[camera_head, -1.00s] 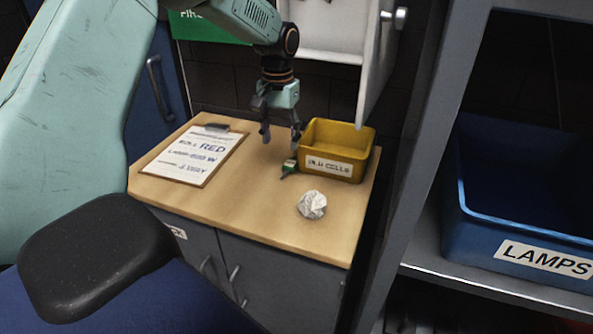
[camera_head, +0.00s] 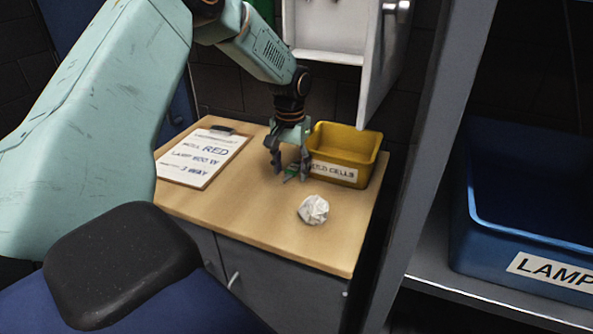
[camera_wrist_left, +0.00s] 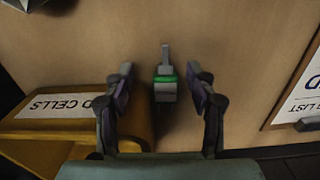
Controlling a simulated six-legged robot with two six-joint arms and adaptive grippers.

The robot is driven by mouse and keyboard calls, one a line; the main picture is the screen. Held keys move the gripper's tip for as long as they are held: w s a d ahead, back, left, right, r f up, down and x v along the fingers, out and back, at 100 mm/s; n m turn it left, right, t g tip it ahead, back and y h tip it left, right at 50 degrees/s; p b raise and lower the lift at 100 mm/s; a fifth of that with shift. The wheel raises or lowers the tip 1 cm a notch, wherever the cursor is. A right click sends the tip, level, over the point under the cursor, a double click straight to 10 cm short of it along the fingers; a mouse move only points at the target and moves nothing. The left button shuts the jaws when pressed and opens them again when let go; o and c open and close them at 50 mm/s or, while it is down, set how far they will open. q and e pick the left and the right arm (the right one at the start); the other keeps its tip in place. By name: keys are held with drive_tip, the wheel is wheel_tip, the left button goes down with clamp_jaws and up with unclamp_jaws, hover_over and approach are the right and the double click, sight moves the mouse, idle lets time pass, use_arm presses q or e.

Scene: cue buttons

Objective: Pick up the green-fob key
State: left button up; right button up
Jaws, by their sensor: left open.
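The green-fob key (camera_head: 291,174) lies on the wooden cabinet top, just left of the yellow bin. In the left wrist view the key (camera_wrist_left: 165,85) shows a green and grey fob and a grey shaft pointing away from my palm. My left gripper (camera_head: 290,176) is low over the key and partly hides it in the head view. In the left wrist view the left gripper (camera_wrist_left: 163,80) is open, with one finger on each side of the key and a gap on both sides. My right gripper is not in view.
A yellow bin (camera_head: 352,143) stands close on the right of the key. A crumpled paper ball (camera_head: 313,210) lies in front. A clipboard (camera_head: 203,157) lies to the left. A blue bin (camera_head: 530,228) sits on a shelf at right.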

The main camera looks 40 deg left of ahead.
sight(289, 175)
use_arm(q)
drive_tip(key=shift+s+a+f, duration=0.2)
drive_tip(key=shift+a+f, duration=0.1)
drive_tip(key=shift+a, duration=0.2)
drive_tip(key=shift+c, duration=0.8)
drive_tip(key=shift+w+d+r, duration=0.1)
drive_tip(key=shift+w+d, duration=0.1)
drive_tip(key=shift+d, duration=0.2)
drive_tip(key=c, duration=0.4)
drive_tip(key=shift+s+a, duration=0.2)
drive_tip(key=shift+a, duration=0.15)
clamp_jaws()
drive_tip(key=shift+w+d, duration=0.15)
drive_tip(key=shift+d, duration=0.1)
drive_tip(key=shift+w+r, duration=0.1)
drive_tip(key=shift+r, duration=0.2)
wheel_tip(289, 175, up, 17)
drive_tip(key=p, duration=0.1)
drive_tip(key=shift+r, duration=0.15)
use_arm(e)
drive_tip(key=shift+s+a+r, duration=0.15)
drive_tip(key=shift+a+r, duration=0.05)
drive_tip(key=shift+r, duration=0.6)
